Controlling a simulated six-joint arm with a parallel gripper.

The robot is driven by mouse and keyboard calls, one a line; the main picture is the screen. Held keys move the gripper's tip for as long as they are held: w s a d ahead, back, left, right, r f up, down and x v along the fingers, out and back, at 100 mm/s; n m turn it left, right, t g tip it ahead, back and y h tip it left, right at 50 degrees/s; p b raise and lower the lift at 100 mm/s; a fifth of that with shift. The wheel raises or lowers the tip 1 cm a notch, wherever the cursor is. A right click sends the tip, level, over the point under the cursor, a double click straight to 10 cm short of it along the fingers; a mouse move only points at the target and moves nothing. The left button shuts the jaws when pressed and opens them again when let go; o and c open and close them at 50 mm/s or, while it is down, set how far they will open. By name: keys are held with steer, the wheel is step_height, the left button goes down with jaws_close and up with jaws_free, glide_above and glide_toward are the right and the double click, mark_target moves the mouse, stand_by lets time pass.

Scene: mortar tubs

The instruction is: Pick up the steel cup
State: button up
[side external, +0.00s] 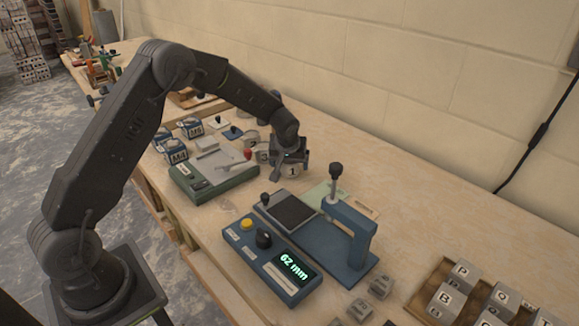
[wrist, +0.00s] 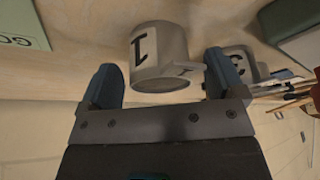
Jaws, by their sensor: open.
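A grey metal-looking cup marked 1 (wrist: 173,42) is between and just beyond the fingers of my gripper (wrist: 160,62) in the wrist view. Its handle points toward the finger on the right. In the side view the cup (side external: 292,172) is partly hidden under my gripper (side external: 290,157). A similar cup marked 3 (wrist: 240,62) stands just outside the right finger. In the side view it is partly hidden beside the cup marked 1.
A green-grey device with a red-knobbed lever (side external: 212,172) stands left of the cups. A blue press with a 62 mm display (side external: 290,250) stands in front. Lettered blocks (side external: 445,300) lie in a wooden tray at the right. The bench near the wall is clear.

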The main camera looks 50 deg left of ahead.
steer(key=shift+w+a+f, duration=0.15)
steer(key=shift+f, duration=0.35)
steer(key=c, duration=1.2)
steer(key=shift+r, duration=0.1)
